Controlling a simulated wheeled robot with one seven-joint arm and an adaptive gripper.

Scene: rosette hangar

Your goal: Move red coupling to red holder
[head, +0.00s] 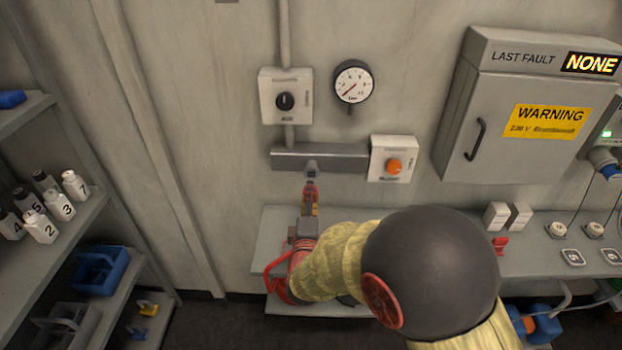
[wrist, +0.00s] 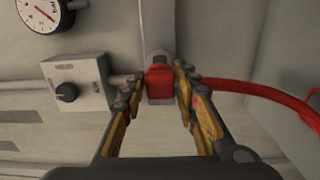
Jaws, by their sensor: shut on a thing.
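The red coupling (wrist: 160,80) sits between the two fingers of my gripper (wrist: 161,84) in the wrist view, and the gripper is shut on it. In the head view the coupling (head: 310,188) shows just above my gripper (head: 310,207), close under a grey stub (head: 311,168) on the wall manifold. I cannot tell whether the coupling touches the stub. A red hose (wrist: 262,92) runs off to the right in the wrist view. A small red piece (head: 500,246) stands on the right bench; I cannot tell whether it is the red holder.
The grey manifold (head: 335,158) is on the wall, with a knob box (head: 285,96), a gauge (head: 353,82) and an orange-knob box (head: 393,158) nearby. A small shelf (head: 271,232) lies below it. A warning cabinet (head: 530,110) hangs right.

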